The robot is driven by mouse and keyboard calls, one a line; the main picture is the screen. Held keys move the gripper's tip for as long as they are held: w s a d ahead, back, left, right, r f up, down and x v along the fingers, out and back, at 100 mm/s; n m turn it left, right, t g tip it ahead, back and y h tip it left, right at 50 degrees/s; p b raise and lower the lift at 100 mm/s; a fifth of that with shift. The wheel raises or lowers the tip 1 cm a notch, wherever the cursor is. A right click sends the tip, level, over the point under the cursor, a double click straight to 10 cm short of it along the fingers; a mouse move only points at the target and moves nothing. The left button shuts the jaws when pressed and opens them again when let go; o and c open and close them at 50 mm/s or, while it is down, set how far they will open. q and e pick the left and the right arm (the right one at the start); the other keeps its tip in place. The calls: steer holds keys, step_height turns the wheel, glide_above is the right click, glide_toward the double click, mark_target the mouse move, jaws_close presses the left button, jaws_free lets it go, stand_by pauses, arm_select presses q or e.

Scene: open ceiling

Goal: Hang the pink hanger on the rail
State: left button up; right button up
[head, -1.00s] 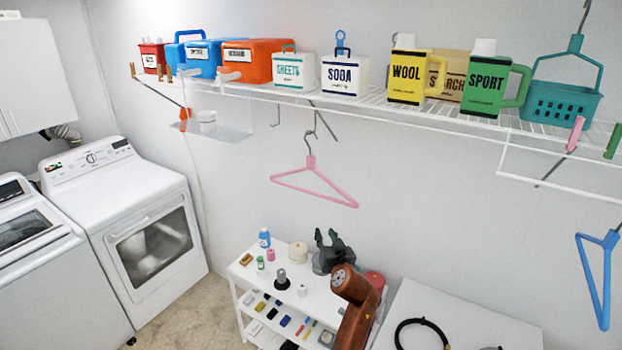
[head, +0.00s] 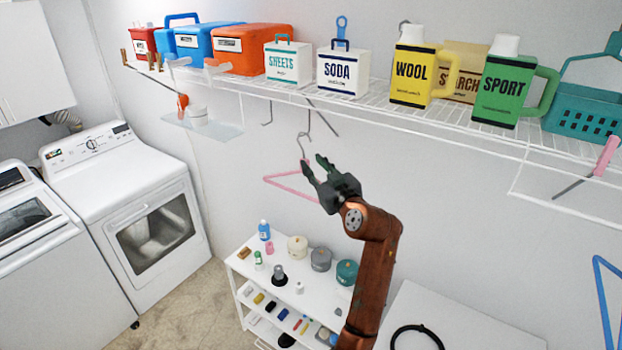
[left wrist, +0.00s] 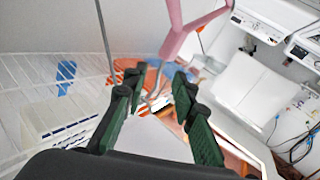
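The pink hanger (head: 290,187) hangs below the wire shelf, its grey metal hook (head: 304,146) near a dark bracket under the shelf. My left gripper (head: 314,164) is raised at the hanger's neck and hides its right part. Its two dark fingers are apart. In the left wrist view the green-padded fingers (left wrist: 158,95) are spread, with the hanger's pink neck (left wrist: 175,42) just beyond them and the grey hook reaching down between them. I cannot tell whether they touch. The white rail (head: 450,135) runs along the shelf's front edge. My right gripper is not in view.
The shelf holds boxes and bottles, among them the soda box (head: 343,74) and the green sport jug (head: 512,90). A blue hanger (head: 604,300) hangs at the right. A white cart (head: 262,275) with small items stands below.

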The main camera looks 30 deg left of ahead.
mark_target(302, 157)
arm_select(q)
steer(key=p+x, duration=0.3)
steer(key=x, duration=0.3)
steer(key=shift+a, duration=0.2)
steer(key=shift+w+a, duration=0.15)
steer(key=shift+a, duration=0.25)
steer(key=shift+d, duration=0.15)
steer(key=shift+c, duration=0.6)
jaws_close()
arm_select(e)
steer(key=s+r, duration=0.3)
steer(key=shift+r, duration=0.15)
